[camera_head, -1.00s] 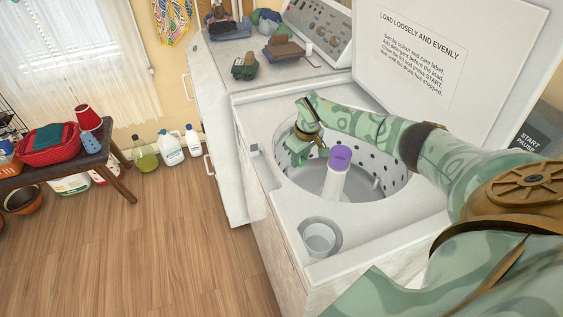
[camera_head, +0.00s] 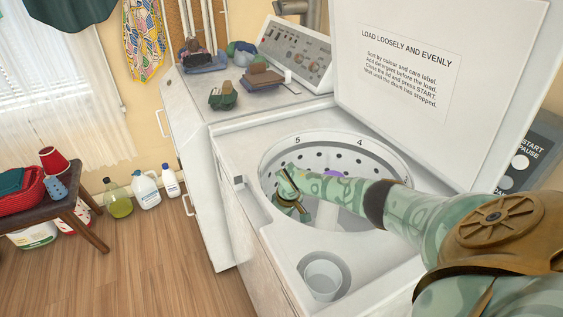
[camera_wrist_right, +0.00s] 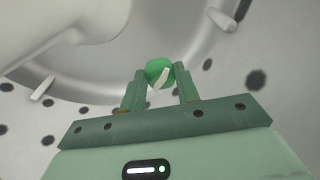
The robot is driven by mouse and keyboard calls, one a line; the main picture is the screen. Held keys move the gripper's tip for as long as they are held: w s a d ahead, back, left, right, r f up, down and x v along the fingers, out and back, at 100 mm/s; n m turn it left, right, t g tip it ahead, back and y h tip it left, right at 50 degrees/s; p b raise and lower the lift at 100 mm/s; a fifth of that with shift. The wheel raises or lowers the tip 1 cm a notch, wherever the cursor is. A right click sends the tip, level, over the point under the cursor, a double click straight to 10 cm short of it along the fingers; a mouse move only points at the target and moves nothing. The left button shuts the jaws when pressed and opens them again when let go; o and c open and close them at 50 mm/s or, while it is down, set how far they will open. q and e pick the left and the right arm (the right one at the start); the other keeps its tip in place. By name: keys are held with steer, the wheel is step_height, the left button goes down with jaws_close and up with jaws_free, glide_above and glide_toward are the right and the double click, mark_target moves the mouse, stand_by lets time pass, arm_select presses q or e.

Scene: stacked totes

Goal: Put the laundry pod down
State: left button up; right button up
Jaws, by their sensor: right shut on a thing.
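In the right wrist view a green laundry pod (camera_wrist_right: 159,72) with a white stripe sits between the two fingertips of my right gripper (camera_wrist_right: 160,86). The gripper is shut on it. Below and around it shows the perforated metal wall of the washer drum. In the head view my right gripper (camera_head: 291,208) reaches down inside the open washer drum (camera_head: 338,146), near its left side. The pod itself is hidden in the head view. My left gripper is out of view.
The washer's raised lid (camera_head: 400,90) stands behind the drum. A purple-topped agitator (camera_head: 331,174) rises in the drum, partly behind my arm. A round cup (camera_head: 323,275) is set in the front corner. Folded clothes (camera_head: 262,76) lie on the neighbouring top.

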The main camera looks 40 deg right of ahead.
step_height(320, 180, down, 3)
steer(key=shift+r+b, duration=0.1)
steer(key=shift+b, duration=0.25)
steer(key=shift+r, duration=0.2)
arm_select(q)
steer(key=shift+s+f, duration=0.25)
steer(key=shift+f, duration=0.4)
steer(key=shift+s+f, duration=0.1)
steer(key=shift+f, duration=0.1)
arm_select(e)
steer(key=shift+f, duration=0.55)
steer(key=o, duration=0.9)
steer(key=shift+o, duration=0.2)
steer(key=shift+r, duration=0.1)
